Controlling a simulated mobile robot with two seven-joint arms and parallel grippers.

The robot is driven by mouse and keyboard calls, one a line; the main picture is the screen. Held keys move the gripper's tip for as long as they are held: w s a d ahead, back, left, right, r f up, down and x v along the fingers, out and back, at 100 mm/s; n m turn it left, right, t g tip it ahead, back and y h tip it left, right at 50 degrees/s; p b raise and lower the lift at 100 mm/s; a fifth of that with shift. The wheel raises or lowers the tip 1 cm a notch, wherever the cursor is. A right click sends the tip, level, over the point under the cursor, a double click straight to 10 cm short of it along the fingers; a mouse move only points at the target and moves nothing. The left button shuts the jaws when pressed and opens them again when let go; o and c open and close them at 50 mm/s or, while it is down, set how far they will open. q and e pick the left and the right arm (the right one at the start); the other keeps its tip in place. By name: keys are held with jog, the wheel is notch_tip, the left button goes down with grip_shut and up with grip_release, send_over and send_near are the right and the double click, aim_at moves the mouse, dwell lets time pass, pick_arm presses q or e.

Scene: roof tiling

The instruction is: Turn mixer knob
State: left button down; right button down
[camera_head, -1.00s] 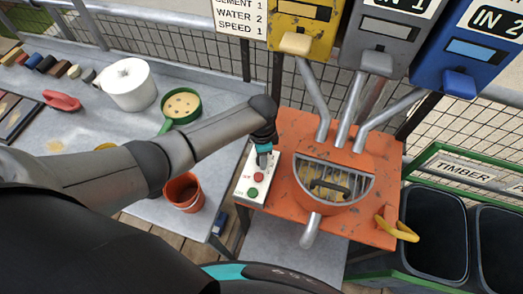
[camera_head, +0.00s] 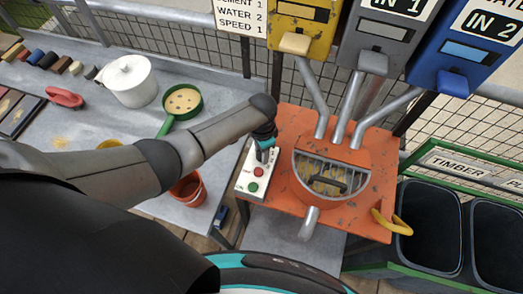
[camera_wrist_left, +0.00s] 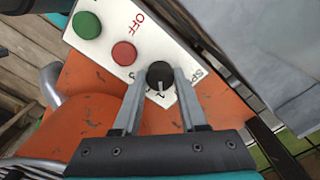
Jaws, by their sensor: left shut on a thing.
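The mixer (camera_head: 330,177) is an orange machine with a round grilled drum opening. Its white control panel (camera_head: 246,186) is on the left side, with a red button (camera_head: 258,172) and a green button (camera_head: 253,187). In the left wrist view the black mixer knob (camera_wrist_left: 160,74) has a white pointer mark and sits beside speed lettering, partly hidden. My left gripper (camera_wrist_left: 158,84) is shut on the knob, one finger on each side; in the head view the gripper (camera_head: 263,155) is over the panel's upper end and hides the knob. My right gripper is not in view.
Yellow, grey and blue hoppers (camera_head: 465,50) stand behind the mixer, with chutes leading down. A sign (camera_head: 241,15) reads cement 1, water 2, speed 1. An orange bucket (camera_head: 188,189), green sieve (camera_head: 181,101) and white pot (camera_head: 128,80) are on the left bench. Dark bins (camera_head: 430,225) stand right.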

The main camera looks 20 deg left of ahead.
pick_arm(q)
jog(key=c, duration=0.7)
grip_release()
jog(key=shift+c, duration=0.2)
notch_tip(320, 180, up, 15)
jog(key=p, duration=0.3)
jog(key=shift+r, duration=0.15)
